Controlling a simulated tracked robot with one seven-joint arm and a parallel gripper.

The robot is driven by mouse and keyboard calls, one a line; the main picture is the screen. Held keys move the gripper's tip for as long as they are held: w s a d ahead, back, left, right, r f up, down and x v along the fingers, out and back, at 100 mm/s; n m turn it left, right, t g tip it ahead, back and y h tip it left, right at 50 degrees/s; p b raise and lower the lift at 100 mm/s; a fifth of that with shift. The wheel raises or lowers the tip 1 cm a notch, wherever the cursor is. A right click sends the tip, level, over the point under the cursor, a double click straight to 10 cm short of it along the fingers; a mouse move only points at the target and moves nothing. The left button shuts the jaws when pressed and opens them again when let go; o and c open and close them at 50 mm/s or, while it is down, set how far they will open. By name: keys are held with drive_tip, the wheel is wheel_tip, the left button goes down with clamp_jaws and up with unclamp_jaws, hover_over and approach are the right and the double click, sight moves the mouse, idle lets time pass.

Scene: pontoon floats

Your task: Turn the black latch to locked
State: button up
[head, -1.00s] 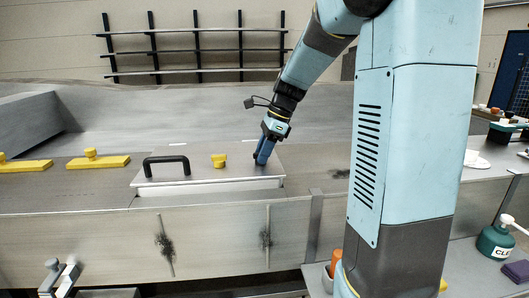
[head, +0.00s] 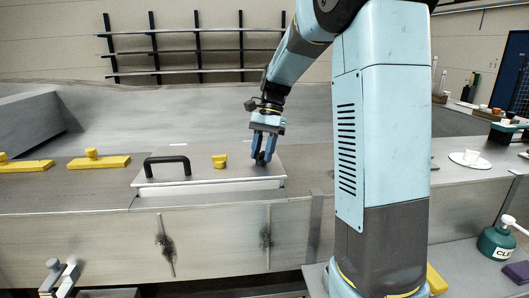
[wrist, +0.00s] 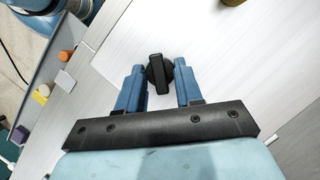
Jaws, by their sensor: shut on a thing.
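The black latch (wrist: 157,71) is a round knob with a raised bar, set on a pale metal lid. In the wrist view it sits between the two blue fingers of my gripper (wrist: 158,85), its bar running nearly in line with them. My gripper (head: 263,158) is shut on the latch, pointing down at the right end of the lid (head: 222,183). In the head view the fingers mostly hide the latch, so its marks and exact position cannot be read.
A black handle (head: 167,166) and a yellow knob (head: 219,161) stand on the lid left of my gripper. Yellow blocks (head: 98,162) lie further left. A white plate (head: 470,160) and a green canister (head: 495,241) are at the right.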

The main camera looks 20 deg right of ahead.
drive_tip(key=n, duration=0.3)
drive_tip(key=n+g+h, duration=0.1)
drive_tip(key=shift+a+n, duration=0.25)
drive_tip(key=shift+n, duration=0.05)
drive_tip(key=shift+n+g+h, duration=0.3)
drive_tip(key=shift+n+h, duration=0.4)
drive_tip(key=shift+n, duration=0.8)
drive_tip(key=o, duration=1)
drive_tip(key=shift+w, duration=0.1)
drive_tip(key=v, duration=1.3)
drive_tip(key=shift+w+a+r, duration=0.1)
drive_tip(key=shift+w+r, duration=0.1)
drive_tip(key=shift+r, duration=0.1)
